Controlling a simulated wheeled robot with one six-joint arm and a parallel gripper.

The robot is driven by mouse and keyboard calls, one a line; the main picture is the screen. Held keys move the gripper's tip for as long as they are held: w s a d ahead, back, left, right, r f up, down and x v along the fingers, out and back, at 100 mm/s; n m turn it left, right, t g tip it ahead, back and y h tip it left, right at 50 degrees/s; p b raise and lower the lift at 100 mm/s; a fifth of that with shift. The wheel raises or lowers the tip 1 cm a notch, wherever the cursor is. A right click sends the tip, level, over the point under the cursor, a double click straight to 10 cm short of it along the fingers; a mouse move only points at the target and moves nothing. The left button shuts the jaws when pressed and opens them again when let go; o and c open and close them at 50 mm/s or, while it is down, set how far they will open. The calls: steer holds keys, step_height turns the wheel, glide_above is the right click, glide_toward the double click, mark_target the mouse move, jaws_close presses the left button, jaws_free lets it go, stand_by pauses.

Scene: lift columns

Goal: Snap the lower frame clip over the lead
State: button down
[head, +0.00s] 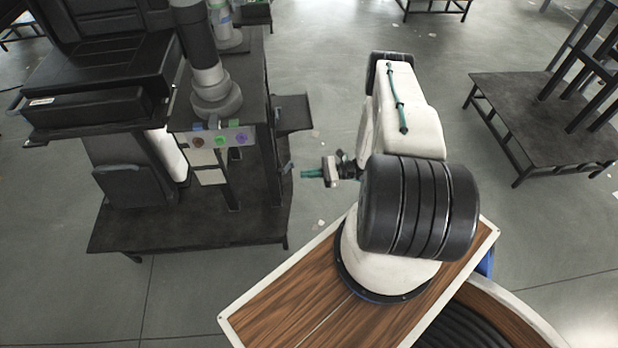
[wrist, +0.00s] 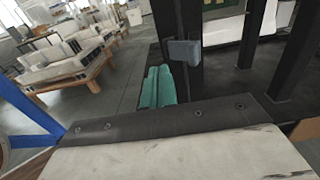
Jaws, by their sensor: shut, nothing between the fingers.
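A small grey-blue block, apparently the lower frame clip (wrist: 184,52), sits on a black upright post (wrist: 178,22) in the wrist view, just beyond and to the right of my fingertips. In the head view the clip (head: 289,167) shows small at the right side of the dark frame. My gripper (head: 304,174) has teal fingers pointing left at it, with a small gap between. In the wrist view my gripper (wrist: 158,78) has both fingers side by side, shut and empty. I cannot make out the lead, or whether the clip is open or closed.
The dark workstation (head: 110,228) with its column (head: 205,60) stands at left. A small black shelf (head: 294,114) juts out above the clip. A low dark table (head: 535,115) stands at right. Open grey floor lies between them.

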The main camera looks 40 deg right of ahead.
mark_target(294, 165)
steer(key=shift+w+d, duration=0.65)
steer(key=shift+w, duration=0.3)
steer(key=shift+w+d, duration=0.6)
steer(key=shift+w, duration=0.3)
steer(key=shift+w+a, duration=0.25)
steer(key=shift+a, duration=0.05)
steer(key=shift+w+a, duration=0.3)
steer(key=shift+a, duration=0.2)
steer(key=shift+s, duration=0.1)
steer(key=v, duration=0.7)
